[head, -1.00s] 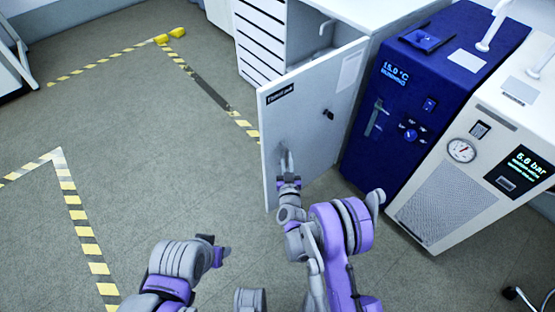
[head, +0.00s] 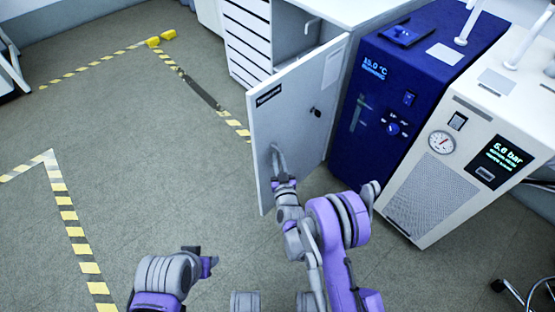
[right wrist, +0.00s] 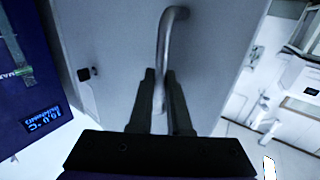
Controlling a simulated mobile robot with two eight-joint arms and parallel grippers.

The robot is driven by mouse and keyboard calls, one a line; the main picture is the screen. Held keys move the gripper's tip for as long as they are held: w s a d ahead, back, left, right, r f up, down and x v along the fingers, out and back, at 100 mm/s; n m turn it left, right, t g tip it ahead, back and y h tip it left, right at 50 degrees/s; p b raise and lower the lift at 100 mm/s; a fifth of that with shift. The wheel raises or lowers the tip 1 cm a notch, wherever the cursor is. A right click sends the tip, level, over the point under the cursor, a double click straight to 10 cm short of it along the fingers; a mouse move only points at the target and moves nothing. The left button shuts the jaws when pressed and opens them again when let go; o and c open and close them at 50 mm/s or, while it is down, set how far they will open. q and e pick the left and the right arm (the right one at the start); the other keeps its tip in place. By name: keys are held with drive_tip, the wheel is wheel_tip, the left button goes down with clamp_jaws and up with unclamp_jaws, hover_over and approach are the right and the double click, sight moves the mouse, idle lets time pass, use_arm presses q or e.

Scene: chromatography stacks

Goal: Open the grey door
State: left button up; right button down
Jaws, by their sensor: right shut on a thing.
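The grey door (head: 297,110) stands swung partly out from its cabinet in the head view, with the cabinet interior showing behind its top edge. It has a dark label, a small black lock and a curved metal handle (right wrist: 168,40). My right gripper (head: 282,170) is at the handle near the door's free edge. In the right wrist view its two dark fingers (right wrist: 160,92) are closed around the lower part of the handle. My left gripper (head: 212,257) is low in the head view, away from the door; its jaw opening is not clear.
A blue chiller (head: 405,90) stands just right of the door, and a white unit with a gauge (head: 470,140) beyond it. Drawers (head: 246,45) are left of the cabinet. The floor (head: 160,170) left of the door is clear, marked with yellow-striped tape.

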drive_tip(key=shift+w+d, duration=0.2)
drive_tip(key=shift+d, duration=0.25)
drive_tip(key=c, duration=0.9)
unclamp_jaws()
drive_tip(key=shift+d, duration=0.1)
use_arm(q)
drive_tip(key=shift+w+d, duration=0.1)
use_arm(e)
drive_tip(key=shift+o, duration=0.2)
drive_tip(key=shift+s+a+f, duration=0.1)
drive_tip(key=shift+a, duration=0.1)
